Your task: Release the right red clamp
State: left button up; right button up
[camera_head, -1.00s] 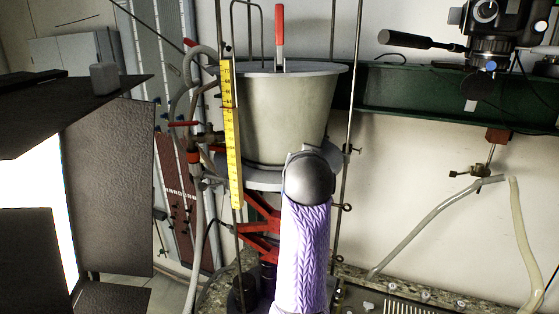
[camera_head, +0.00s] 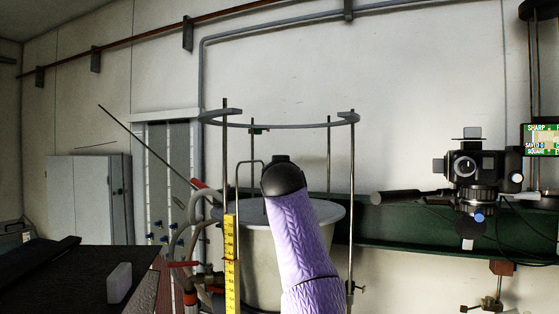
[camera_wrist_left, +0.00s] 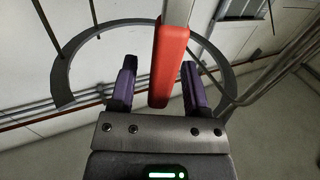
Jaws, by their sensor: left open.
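A red clamp handle (camera_wrist_left: 168,62) on a pale metal bar fills the middle of the left wrist view. My left gripper (camera_wrist_left: 160,76) is open, with its two dark purple fingers on either side of the handle. I see a gap beside the handle; contact is not clear. In the head view the white tank (camera_head: 262,262) with its flat lid (camera_head: 328,211) stands behind my purple arm. That arm hides the middle of the lid, and neither the handle nor the gripper can be made out there. My right gripper is not in view.
A yellow ruler (camera_head: 231,262) and hoses stand left of the tank. A camera-like device (camera_head: 482,170) stands at the right.

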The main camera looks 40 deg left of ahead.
pick_arm(q)
jog(key=shift+w+a, duration=0.25)
jog(key=shift+w, duration=0.05)
grip_shut()
dwell(1.3)
